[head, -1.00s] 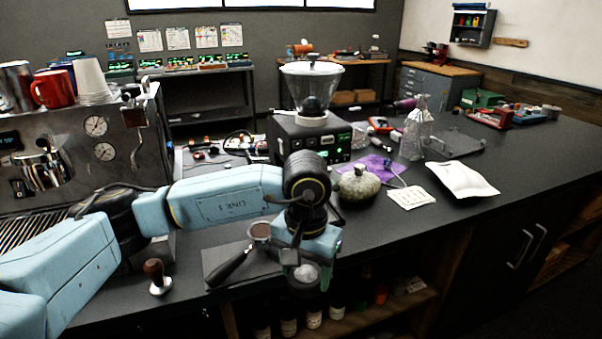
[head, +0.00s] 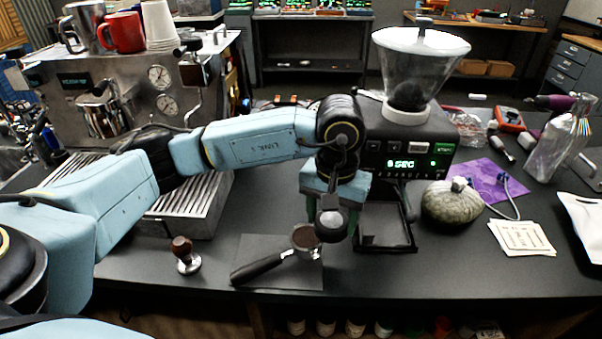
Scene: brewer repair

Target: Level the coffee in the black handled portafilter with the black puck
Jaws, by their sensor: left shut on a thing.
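The black handled portafilter (head: 258,268) lies on a dark mat (head: 300,277) near the counter's front edge. Its handle points to the lower left, and brown coffee shows in its round basket (head: 305,238). My left gripper (head: 332,218) points down, just right of the basket. It is shut on the black puck (head: 332,224), whose greyish round top shows between the fingers. The puck overlaps the basket's right edge in the picture; I cannot tell its exact height or whether they touch. My right gripper is not in view.
A tamper (head: 184,257) with a wooden handle stands left of the mat. The grinder (head: 410,140) stands behind the gripper, with a black tray (head: 385,247) before it. The espresso machine (head: 150,100) is at left. A gourd-like round object (head: 452,203) and white cards (head: 522,238) lie at right.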

